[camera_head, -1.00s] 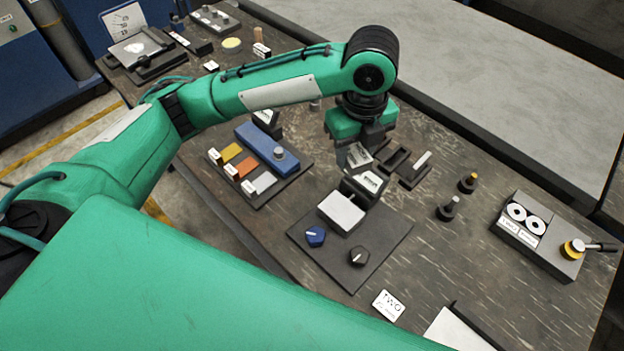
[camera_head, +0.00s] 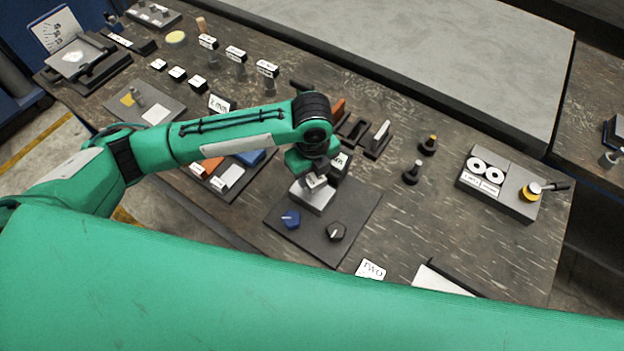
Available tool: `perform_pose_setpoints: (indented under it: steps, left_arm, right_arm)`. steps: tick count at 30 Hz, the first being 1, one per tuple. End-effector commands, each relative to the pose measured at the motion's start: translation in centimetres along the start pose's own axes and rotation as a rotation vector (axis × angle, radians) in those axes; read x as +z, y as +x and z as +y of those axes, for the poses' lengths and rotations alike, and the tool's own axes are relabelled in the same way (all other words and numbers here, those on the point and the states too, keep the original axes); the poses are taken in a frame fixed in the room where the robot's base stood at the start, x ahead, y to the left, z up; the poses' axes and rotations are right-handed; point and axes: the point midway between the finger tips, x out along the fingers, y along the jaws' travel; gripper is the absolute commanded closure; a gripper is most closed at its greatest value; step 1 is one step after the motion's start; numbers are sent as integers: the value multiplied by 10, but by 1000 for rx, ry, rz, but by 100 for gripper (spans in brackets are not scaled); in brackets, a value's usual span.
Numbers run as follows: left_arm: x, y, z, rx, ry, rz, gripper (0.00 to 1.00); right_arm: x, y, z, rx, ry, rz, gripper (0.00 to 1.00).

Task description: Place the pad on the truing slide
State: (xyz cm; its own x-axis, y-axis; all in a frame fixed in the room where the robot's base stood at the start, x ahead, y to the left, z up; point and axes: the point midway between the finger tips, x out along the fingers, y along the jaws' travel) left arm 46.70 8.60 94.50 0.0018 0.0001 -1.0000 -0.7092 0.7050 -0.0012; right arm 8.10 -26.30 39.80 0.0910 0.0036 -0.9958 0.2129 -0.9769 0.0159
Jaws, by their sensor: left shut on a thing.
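My left gripper (camera_head: 317,181) points down over the dark plate with the two knobs. It is shut on a small pale piece, which looks like the pad but is mostly hidden by the fingers. Directly below is a white-topped grey block (camera_head: 312,198) on that plate, which looks like the truing slide. The gripper covers its back part, and I cannot tell whether the held piece touches it. A blue knob (camera_head: 291,219) and a black knob (camera_head: 337,232) sit in front of the block. My right gripper is out of view.
A rack with an orange pad (camera_head: 207,168) and a pale pad (camera_head: 231,176) lies left, partly under my arm. Two dark posts (camera_head: 412,173) and a grey box with white rings (camera_head: 484,174) stand right. A TWO card (camera_head: 371,269) lies in front. The table between is clear.

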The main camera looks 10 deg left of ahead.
Motion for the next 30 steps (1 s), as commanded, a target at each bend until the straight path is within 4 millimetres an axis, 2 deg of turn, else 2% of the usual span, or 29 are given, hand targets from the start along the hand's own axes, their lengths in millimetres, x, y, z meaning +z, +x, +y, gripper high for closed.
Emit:
perform_pose_setpoints:
  steps: [5, 12, 23, 24, 27, 30]
  left_arm:
    - [-1, 12, 1, 2, 1, 1, 100]
    - [0, 42, 0, 1, 1, 0, 100]
    - [0, 46, 0, 0, 1, 0, 100]
    - [0, 47, 1, 1, 1, 0, 53]
    - [0, 47, 1, 1, 1, 0, 37]
    - [0, 47, 1, 1, 1, 0, 37]
  right_arm:
    - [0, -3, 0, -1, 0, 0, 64]
    - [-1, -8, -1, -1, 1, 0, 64]
    - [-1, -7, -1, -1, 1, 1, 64]
    - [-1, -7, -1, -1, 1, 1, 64]
    - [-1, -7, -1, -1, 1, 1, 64]
    - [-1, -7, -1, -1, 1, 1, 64]
